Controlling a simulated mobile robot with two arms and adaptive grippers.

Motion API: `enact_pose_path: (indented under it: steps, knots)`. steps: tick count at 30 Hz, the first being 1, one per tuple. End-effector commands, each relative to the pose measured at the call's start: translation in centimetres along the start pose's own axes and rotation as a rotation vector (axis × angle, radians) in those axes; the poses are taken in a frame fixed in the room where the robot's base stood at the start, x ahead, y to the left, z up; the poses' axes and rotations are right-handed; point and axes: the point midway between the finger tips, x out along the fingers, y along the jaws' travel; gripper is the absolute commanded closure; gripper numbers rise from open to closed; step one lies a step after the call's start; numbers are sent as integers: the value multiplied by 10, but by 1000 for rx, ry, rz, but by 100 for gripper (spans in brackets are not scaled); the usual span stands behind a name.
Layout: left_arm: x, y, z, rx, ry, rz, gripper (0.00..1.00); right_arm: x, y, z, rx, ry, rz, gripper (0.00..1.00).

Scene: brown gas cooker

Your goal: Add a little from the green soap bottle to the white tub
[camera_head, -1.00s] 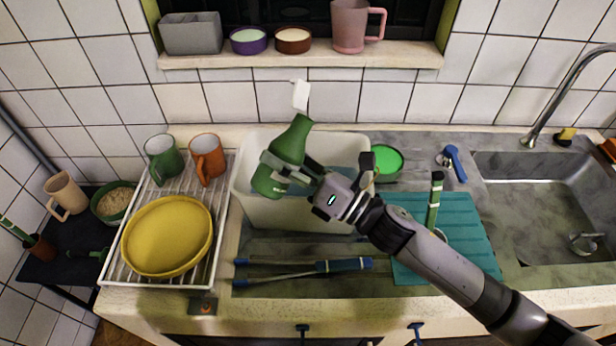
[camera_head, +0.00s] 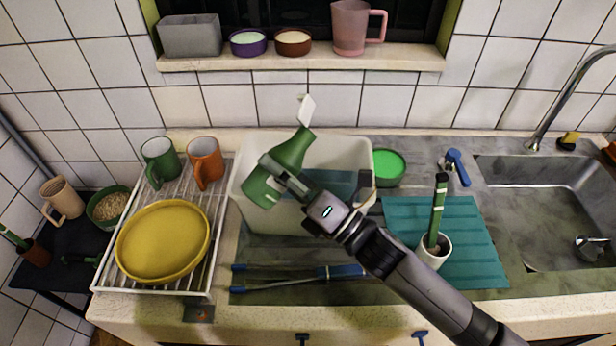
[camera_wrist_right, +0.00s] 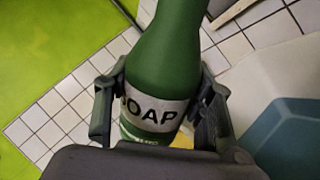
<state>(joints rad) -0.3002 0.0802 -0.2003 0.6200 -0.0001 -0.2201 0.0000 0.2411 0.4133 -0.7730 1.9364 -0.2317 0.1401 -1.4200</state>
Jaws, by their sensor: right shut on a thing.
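The green soap bottle (camera_head: 292,156) with a white top is in my right gripper (camera_head: 281,178), tilted to the right over the left part of the white tub (camera_head: 348,146). In the right wrist view the bottle (camera_wrist_right: 165,60) stands between the two fingers (camera_wrist_right: 158,112), which close on its SOAP label. The tub stands on the counter with a teal-blue area visible inside. The bottle and my gripper hide part of the tub. No liquid is seen leaving the bottle. My left gripper does not show.
A white rack (camera_head: 221,238) with a yellow dish (camera_head: 163,242) and two mugs stands left of the tub. A green bowl (camera_head: 388,167), a teal mat (camera_head: 470,245) and a white cup (camera_head: 434,254) with a green-handled brush are to the right. Blue-handled tools (camera_head: 340,272) lie in front.

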Motion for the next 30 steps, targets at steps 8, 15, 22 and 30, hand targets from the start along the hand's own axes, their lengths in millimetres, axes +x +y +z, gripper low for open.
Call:
enact_pose_path:
  steps: [8,15,22,30]
  knots:
    - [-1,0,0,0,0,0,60,1,2,1,14,-7,3,87]
    - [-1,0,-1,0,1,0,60,1,3,1,26,-12,3,87]
    - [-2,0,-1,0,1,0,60,2,4,1,38,-17,3,87]
    - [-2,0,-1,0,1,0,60,2,5,1,50,-22,3,87]
